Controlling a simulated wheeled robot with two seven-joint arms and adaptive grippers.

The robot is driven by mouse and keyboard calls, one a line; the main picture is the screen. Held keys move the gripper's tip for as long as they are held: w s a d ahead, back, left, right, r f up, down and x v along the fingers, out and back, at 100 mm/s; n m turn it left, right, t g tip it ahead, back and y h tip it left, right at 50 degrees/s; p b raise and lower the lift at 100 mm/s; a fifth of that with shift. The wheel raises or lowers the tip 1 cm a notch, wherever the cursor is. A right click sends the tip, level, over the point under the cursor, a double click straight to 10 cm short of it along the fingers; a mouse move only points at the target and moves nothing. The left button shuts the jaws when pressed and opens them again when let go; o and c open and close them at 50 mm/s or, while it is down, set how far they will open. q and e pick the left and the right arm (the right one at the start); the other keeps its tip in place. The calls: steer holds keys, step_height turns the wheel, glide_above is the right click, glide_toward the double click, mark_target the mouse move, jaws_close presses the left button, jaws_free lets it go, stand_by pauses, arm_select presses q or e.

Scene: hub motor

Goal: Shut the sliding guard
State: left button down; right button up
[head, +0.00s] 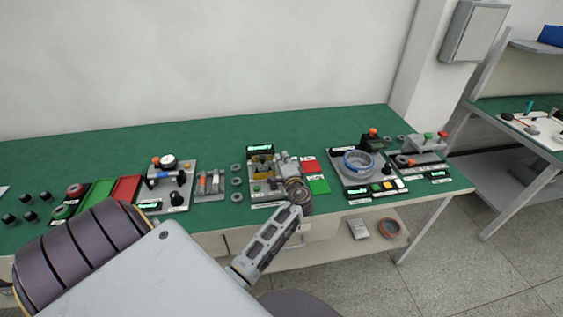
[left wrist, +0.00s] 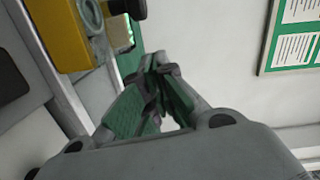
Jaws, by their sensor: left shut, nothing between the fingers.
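My left gripper (head: 281,158) is over the middle station (head: 255,198) on the green bench, in front of its right part. In the left wrist view my left gripper (left wrist: 160,68) has its fingertips together with nothing between them. A yellow block (head: 259,163) stands on this station, left of the gripper. In the left wrist view a yellow block (left wrist: 60,35) with a grey round part shows at the upper left, apart from the fingertips. I cannot make out the sliding guard clearly; my gripper and wrist hide part of the station. My right gripper is not in view.
A station with a blue-rimmed ring (head: 359,163) stands to the right, beside red (head: 311,166) and green (head: 319,185) pads. A station with a black knob (head: 176,199) and grey rings (head: 236,182) are to the left. The bench's back strip is clear.

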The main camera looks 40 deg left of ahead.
arm_select(q)
steer(key=shift+w+d, duration=0.1)
steer(key=shift+w, duration=0.1)
steer(key=shift+s+d, duration=0.15)
steer(key=shift+d, duration=0.25)
steer(key=shift+s+d+r, duration=0.1)
steer(key=shift+s+d, duration=0.05)
steer(key=shift+d, duration=0.2)
steer(key=b+v, duration=0.1)
steer(key=v, duration=0.7)
steer(key=shift+s+d, duration=0.2)
steer(key=shift+s, duration=0.05)
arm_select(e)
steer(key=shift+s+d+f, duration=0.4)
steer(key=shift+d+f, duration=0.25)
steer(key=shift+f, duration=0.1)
arm_select(q)
steer(key=shift+r, duration=0.1)
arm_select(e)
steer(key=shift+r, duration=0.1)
